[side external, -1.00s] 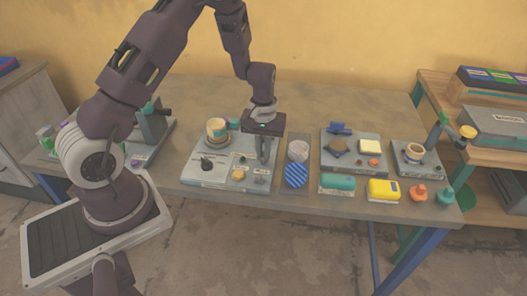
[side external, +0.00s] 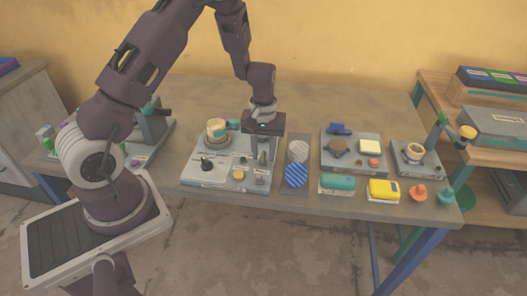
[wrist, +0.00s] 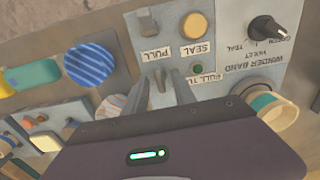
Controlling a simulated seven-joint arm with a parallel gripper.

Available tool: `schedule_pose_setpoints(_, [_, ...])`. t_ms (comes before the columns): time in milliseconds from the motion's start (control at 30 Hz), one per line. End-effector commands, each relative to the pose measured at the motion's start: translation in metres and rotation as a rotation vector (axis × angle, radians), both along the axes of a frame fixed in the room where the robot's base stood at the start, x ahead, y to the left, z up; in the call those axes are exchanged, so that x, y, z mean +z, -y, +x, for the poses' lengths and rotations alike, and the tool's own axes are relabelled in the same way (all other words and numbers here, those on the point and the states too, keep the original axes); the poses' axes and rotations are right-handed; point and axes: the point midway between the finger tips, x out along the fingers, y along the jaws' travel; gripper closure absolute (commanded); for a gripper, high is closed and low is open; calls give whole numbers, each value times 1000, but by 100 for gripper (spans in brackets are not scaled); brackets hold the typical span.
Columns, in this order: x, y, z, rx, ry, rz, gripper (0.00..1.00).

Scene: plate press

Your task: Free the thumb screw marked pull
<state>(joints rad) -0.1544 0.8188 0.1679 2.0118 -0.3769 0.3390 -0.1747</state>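The grey thumb screw (wrist: 147,22) stands beside a label reading PULL (wrist: 149,56), upside down in the wrist view. In the side view the screw (side external: 260,181) is at the front right of the grey panel (side external: 205,174). My gripper (wrist: 160,78) points down at the panel, on the far side of the PULL label from the screw. Its two fingers are apart, with a small pale upright part visible between them; I cannot tell if they touch it. In the side view my gripper (side external: 263,153) is over the panel's right part, behind the screw.
A blue striped pad (side external: 296,176), a teal roll (side external: 338,183) and a yellow block (side external: 384,189) lie to the right. The table behind is clear.

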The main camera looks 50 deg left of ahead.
Motion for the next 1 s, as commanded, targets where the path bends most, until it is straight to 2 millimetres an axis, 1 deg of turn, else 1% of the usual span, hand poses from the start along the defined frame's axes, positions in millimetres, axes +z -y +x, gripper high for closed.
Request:
schedule_pose_setpoints(100, [1,0,0,-1,0,0,68])
schedule_pose_setpoints(167, [8,0,1,-2,2,1,68])
schedule_pose_setpoints(300, [38,0,1,-1,6,2,68])
schedule_pose_setpoints(400, [57,0,1,-2,4,1,68])
schedule_pose_setpoints(500, [68,0,1,0,2,1,68])
schedule_pose_setpoints(600, [71,0,0,0,1,1,68])
schedule_pose_setpoints(833, [73,1,0,-3,4,-1,68])
schedule_pose_setpoints(867, [78,3,-1,-11,11,-3,68])
schedule_pose_setpoints(933, [105,15,-5,-54,46,-15,68])
schedule_pose_setpoints(967, [123,22,-8,-84,71,-23,68])
schedule_pose_setpoints(1000, [150,34,-18,-136,108,-31,68])
